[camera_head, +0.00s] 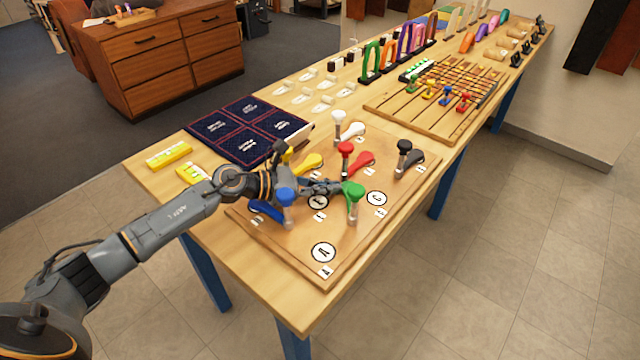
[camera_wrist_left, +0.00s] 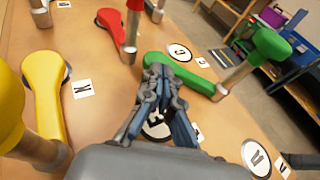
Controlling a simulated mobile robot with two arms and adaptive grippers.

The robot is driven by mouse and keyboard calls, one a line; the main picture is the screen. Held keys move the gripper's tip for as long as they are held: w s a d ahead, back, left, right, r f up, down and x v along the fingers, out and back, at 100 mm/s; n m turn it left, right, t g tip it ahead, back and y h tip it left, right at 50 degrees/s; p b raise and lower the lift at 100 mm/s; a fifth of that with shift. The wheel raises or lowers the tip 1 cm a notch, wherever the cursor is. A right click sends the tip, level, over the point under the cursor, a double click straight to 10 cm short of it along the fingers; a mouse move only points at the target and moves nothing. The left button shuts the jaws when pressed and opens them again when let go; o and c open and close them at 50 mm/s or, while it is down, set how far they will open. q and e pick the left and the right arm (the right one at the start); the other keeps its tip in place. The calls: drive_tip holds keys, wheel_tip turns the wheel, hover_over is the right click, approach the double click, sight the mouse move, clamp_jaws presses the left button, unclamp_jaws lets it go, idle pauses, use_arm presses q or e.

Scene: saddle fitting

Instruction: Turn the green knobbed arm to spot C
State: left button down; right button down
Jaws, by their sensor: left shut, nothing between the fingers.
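The green knobbed arm (camera_head: 353,192) lies on the wooden board, its post and knob standing upright at the outer end. It also shows in the left wrist view (camera_wrist_left: 195,78), with its pivot end partly behind my fingers. Spot C (camera_head: 376,198) is a white ringed disc beyond the arm; it is uncovered, and shows in the wrist view (camera_wrist_left: 180,52). Spot A (camera_head: 323,252) lies on the near side. My left gripper (camera_head: 333,188) is shut and empty, low over the board close beside the green arm; I cannot tell whether they touch. My right gripper is not in view.
On the board (camera_head: 290,250), a blue arm (camera_head: 285,198) stands left of my gripper, yellow (camera_head: 308,163) and red (camera_head: 360,160) arms behind it. White and black arms are farther back. Another lettered disc (camera_head: 318,201) lies under my fingers.

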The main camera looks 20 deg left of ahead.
sight(343, 183)
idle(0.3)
use_arm(q)
drive_tip(key=shift+w+d+b, duration=0.4)
drive_tip(key=shift+w+b, duration=0.05)
drive_tip(key=shift+w+d, duration=0.2)
drive_tip(key=shift+w, duration=0.05)
drive_tip(key=shift+w+d+b, duration=0.5)
drive_tip(key=shift+d+b, duration=0.1)
drive_tip(key=shift+d, duration=0.1)
drive_tip(key=shift+w+d, duration=0.3)
drive_tip(key=shift+d, duration=0.4)
drive_tip(key=shift+w+d, duration=0.25)
drive_tip(key=shift+d, duration=0.45)
